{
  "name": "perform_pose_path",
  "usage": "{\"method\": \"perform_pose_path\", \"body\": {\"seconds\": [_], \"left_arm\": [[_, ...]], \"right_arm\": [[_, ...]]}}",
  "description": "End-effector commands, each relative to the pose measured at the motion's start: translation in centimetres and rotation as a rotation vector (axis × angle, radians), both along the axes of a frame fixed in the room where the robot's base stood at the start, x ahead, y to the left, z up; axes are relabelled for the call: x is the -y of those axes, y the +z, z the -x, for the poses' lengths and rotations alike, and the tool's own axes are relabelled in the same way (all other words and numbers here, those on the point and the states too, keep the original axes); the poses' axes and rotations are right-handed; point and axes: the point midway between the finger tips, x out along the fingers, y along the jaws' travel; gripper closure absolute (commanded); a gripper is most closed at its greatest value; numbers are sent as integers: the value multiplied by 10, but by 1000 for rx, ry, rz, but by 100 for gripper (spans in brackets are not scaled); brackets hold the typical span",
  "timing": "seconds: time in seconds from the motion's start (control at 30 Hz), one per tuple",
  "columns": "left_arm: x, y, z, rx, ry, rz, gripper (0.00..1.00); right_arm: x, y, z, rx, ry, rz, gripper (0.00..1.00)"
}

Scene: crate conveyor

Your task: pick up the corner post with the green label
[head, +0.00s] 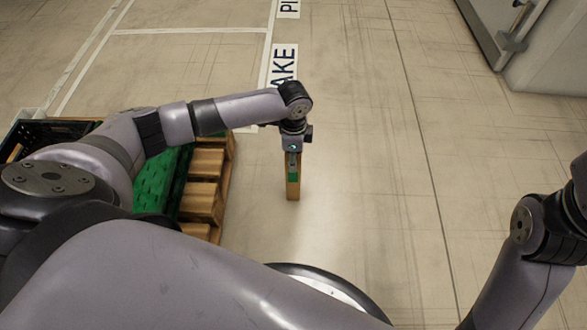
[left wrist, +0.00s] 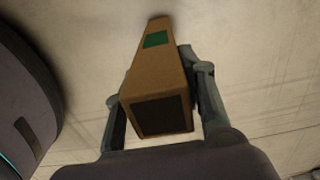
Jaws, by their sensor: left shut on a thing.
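The corner post is a long brown piece with a green label. In the head view the post (head: 293,190) hangs or stands below my left gripper (head: 293,158), right of the pallet; I cannot tell whether its lower end touches the floor. In the left wrist view the post (left wrist: 158,85) lies between the two fingers of my left gripper (left wrist: 160,95), with its dark end face near the camera and the green label farther along. My left gripper is shut on the post. Of my right arm only links show at the right edge of the head view; its gripper is out of view.
A wooden pallet (head: 205,190) with a green crate (head: 160,185) stands at the left, partly behind my arm. A black crate (head: 40,132) is at the far left. A grey structure (head: 545,50) stands at the top right. The floor (head: 370,170) between is clear.

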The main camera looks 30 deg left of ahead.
Motion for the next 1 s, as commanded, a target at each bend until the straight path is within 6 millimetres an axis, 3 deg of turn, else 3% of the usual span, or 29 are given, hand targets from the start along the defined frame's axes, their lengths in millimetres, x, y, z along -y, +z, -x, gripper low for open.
{"method": "perform_pose_path", "body": {"seconds": [0.37, 0.8, 1.0], "left_arm": [[0, 0, 0, 0, 0, 0, 100], [0, 2, 0, 0, 0, 1, 100], [0, 17, -1, 2, 0, 1, 100]], "right_arm": [[0, 0, 0, 0, 0, 0, 43], [0, 1, 0, 1, 0, -1, 43], [1, 4, 0, -8, 1, -5, 43]]}}
